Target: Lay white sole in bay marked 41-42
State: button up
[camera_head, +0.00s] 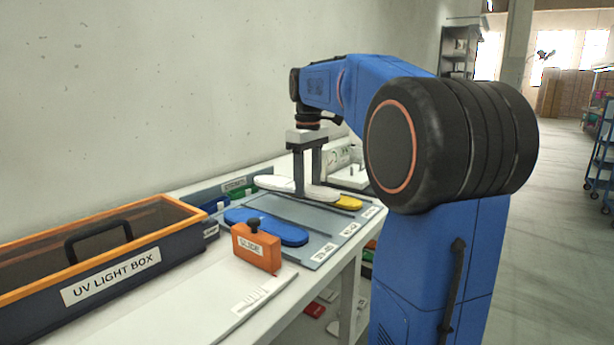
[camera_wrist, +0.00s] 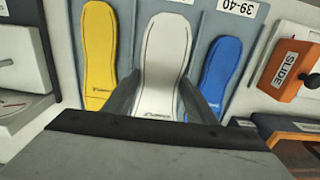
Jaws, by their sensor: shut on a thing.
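My gripper (camera_head: 308,190) is shut on the white sole (camera_head: 277,184), with one finger on each long side of it; the wrist view also shows the gripper (camera_wrist: 160,101) and the white sole (camera_wrist: 166,52). The sole lies flat over the middle bay of the grey tray (camera_head: 322,224); whether it touches the floor of the bay I cannot tell. The middle label (camera_head: 350,229), small in the head view, appears to read 41-42. A blue sole (camera_head: 262,226) lies in the near bay, by the 39-40 label (camera_wrist: 237,7). A yellow sole (camera_head: 349,203) lies in the far bay.
An orange block (camera_head: 256,248) with a black knob stands near the tray's front corner. A UV light box (camera_head: 110,276) fills the left of the bench. Small coloured bins (camera_head: 238,192) stand behind the tray. White equipment (camera_head: 345,160) stands beyond it.

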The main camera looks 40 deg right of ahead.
jog(key=shift+f, duration=3.25)
jog(key=o, duration=1.3)
notch_tip(320, 180, up, 17)
jog(key=shift+r, duration=0.2)
jog(key=shift+s, duration=0.1)
